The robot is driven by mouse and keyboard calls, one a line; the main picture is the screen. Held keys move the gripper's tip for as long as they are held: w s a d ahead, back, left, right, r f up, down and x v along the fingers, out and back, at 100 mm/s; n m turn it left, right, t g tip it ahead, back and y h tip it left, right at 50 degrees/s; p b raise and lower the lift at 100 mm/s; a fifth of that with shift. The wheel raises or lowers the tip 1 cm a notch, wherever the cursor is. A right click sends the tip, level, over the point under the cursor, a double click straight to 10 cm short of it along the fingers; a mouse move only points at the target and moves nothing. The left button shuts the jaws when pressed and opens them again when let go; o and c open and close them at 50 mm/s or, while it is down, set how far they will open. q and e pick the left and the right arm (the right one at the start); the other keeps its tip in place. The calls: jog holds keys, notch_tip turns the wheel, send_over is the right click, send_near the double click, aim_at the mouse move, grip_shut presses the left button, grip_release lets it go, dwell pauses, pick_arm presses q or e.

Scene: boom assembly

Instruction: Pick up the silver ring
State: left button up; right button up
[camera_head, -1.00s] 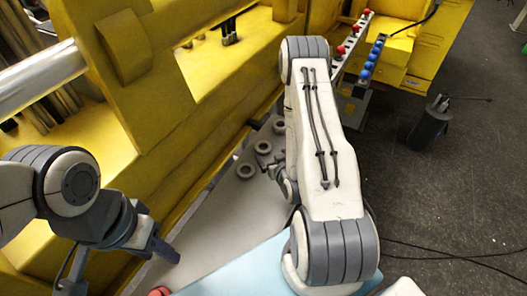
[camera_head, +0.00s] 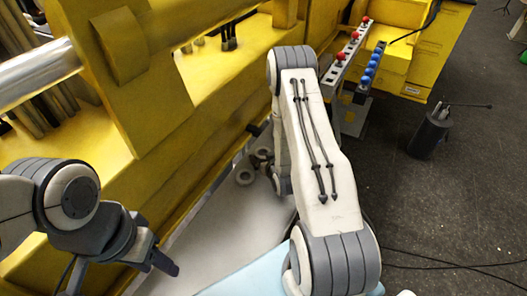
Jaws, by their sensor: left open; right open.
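A large yellow machine frame (camera_head: 160,150) borders the surface on the left and back. Racks with red knobs (camera_head: 348,55) and blue knobs (camera_head: 370,68) stand at the back right. A dark canister (camera_head: 428,135) stands on the floor at right. A light blue sheet (camera_head: 255,275) lies in front.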

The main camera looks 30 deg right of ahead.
jog(key=shift+f, duration=0.1)
grip_shut()
jog(key=shift+w, duration=0.1)
